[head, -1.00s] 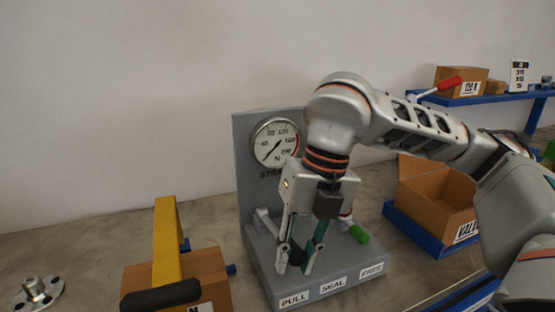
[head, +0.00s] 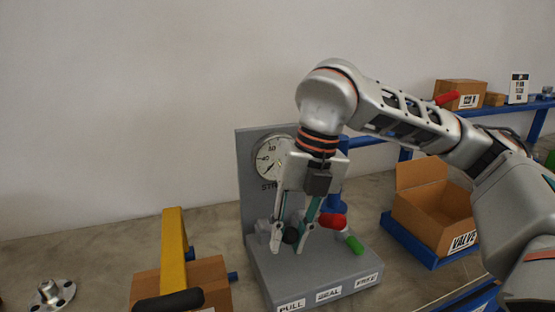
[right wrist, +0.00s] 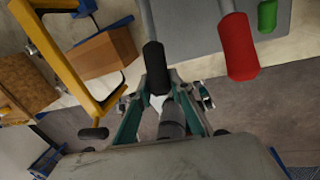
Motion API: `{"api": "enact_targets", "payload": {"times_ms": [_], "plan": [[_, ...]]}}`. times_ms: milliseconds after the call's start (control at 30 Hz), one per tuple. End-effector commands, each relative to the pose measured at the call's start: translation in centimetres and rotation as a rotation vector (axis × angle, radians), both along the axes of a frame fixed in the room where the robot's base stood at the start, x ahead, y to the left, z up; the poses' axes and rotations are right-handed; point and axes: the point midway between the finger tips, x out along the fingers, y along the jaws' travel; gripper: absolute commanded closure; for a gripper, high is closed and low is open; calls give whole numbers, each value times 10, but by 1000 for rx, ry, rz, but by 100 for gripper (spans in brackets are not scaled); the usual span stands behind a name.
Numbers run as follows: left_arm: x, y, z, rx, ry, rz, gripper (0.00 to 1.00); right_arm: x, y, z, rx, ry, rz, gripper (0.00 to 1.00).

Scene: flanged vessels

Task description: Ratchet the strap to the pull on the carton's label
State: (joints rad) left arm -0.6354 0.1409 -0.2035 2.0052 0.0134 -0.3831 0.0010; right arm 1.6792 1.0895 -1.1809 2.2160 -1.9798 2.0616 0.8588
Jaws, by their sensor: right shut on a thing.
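My right gripper (head: 288,247) is shut on the black grip (head: 291,235) of the lever at the PULL end of the grey strapping stand (head: 318,275). The black grip also shows in the right wrist view (right wrist: 154,68), between the fingers. The round gauge (head: 271,158) on the upright panel is partly covered by my gripper, and I cannot read its value surely. The carton (head: 207,275) stands left of the stand under a yellow frame (head: 173,240). Its label is almost wholly cut off by the bottom edge, so its figure cannot be read. My left gripper is not in view.
A red grip (head: 333,221) and a green grip (head: 354,244) are just right of my gripper. An open carton (head: 435,205) sits on a blue stand at right. A flanged fitting (head: 48,292) is at far left. A blue shelf with boxes stands behind.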

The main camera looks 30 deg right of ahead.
Motion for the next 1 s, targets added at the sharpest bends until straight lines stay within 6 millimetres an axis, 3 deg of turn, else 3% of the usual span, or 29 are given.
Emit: {"api": "enact_targets", "payload": {"times_ms": [733,767,833,1000], "plan": [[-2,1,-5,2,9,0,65,-1,-1,-2,-2,9,-1,100],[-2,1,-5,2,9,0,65,-1,-1,-2,-2,9,-1,77],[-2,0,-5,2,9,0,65,-1,-1,-2,-2,8,-2,62],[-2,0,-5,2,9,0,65,-1,0,-2,-1,5,-1,62]]}}
